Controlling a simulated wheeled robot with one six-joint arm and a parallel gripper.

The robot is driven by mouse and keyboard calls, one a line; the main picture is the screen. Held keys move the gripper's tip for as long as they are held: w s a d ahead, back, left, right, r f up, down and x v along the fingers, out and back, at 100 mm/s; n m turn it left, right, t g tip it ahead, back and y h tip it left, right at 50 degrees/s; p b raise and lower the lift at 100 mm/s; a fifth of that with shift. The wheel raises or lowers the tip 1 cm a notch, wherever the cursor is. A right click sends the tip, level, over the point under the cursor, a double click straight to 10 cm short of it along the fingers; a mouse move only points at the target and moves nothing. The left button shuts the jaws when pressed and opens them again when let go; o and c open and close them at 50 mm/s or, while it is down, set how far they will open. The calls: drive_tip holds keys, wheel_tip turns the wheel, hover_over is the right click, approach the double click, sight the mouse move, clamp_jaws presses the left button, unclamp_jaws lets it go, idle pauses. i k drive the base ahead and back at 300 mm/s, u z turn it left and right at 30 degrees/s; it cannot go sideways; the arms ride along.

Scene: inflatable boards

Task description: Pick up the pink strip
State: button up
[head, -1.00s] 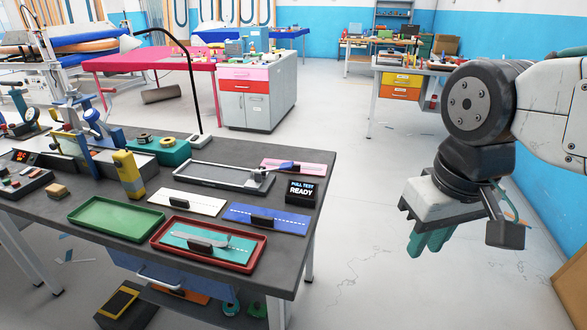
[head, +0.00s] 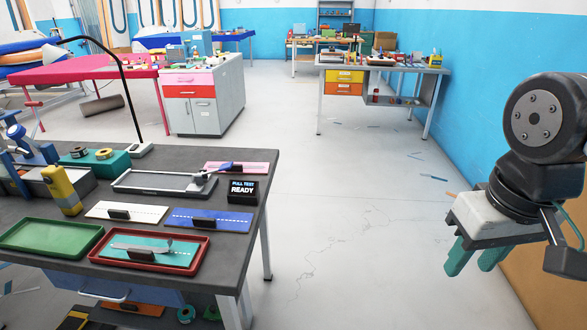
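The pink strip (head: 240,168) lies flat at the back right of the dark workbench (head: 250,215). A grey tray-like fixture (head: 150,181) with a blue-handled clamp (head: 218,172) stands just left of it and covers part of it. The small black "PULL TEST READY" display (head: 243,191) stands in front of it. My gripper (head: 472,262) hangs at the right of the head view, well apart from the bench, over the floor. Its two teal fingers show a gap between them, with nothing seen in it.
A white strip (head: 127,212) and a blue strip (head: 208,219) lie in front. A red tray (head: 95,258) holds a teal strip; a green tray (head: 45,237) is beside it. The floor right of the bench is mostly clear. A blue-white wall (head: 470,100) is at right.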

sight(237, 168)
drive_tip(key=z, duration=0.95)
drive_tip(key=i, duration=1.7)
drive_tip(key=u, duration=0.85)
drive_tip(key=i, duration=0.85)
drive_tip(key=u, duration=1.3)
drive_tip(key=i, duration=0.4)
drive_tip(key=u, duration=0.3)
